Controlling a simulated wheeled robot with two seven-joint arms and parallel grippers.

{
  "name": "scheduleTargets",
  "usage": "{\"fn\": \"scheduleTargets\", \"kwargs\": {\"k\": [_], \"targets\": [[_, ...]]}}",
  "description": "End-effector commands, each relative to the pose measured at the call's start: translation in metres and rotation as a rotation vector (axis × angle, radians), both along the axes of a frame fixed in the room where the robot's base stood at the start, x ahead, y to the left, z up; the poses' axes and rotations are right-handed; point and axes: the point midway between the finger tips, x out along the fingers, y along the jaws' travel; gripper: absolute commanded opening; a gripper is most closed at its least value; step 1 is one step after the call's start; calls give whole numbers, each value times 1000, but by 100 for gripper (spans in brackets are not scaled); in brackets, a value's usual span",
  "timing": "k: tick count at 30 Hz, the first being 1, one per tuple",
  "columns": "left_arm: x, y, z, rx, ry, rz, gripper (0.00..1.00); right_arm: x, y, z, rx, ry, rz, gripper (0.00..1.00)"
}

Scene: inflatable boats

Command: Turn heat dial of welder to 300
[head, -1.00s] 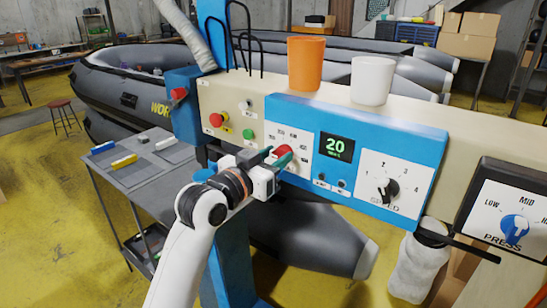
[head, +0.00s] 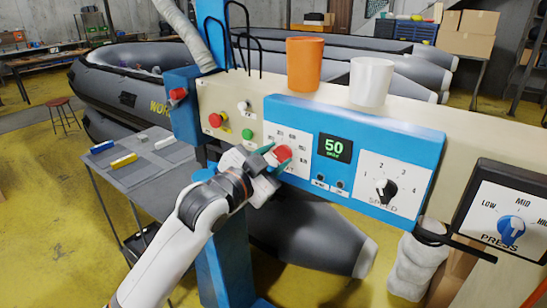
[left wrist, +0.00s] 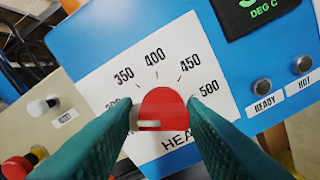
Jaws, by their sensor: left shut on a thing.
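The red heat dial (head: 282,153) sits on a white scale plate (head: 302,136) on the welder's blue panel. In the left wrist view the dial (left wrist: 163,110) has a white mark at its left side. The scale there shows 350, 400, 450 and 500, with another number partly hidden at the left. My left gripper (head: 275,160) is shut on the dial, with a green finger on each side of it. The fingers (left wrist: 163,122) hide the lower part of the scale. The green display (head: 335,148) reads 50. My right gripper is not in view.
The black speed dial (head: 387,190) is right of the display, and a blue press dial (head: 511,228) is farther right. Red and green buttons (head: 216,120) lie to the left. An orange cup (head: 305,64) and a white cup (head: 371,80) stand on top of the welder.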

Motion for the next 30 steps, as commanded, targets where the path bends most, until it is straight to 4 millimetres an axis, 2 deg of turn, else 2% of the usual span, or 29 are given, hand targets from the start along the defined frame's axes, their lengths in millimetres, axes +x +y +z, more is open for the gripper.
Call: {"fn": "scheduleTargets", "kwargs": {"k": [10,11,14,15,25,30], "targets": [[0,0,0,2,-2,0,14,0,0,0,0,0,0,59],[0,0,0,2,-2,0,40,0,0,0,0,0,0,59],[0,0,0,2,-1,0,57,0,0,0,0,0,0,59],[0,0,0,2,-1,0,59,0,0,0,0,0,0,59],[-3,2,-1,1,-2,1,59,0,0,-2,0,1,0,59],[-21,16,-3,3,-3,1,59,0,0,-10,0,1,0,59]]}}
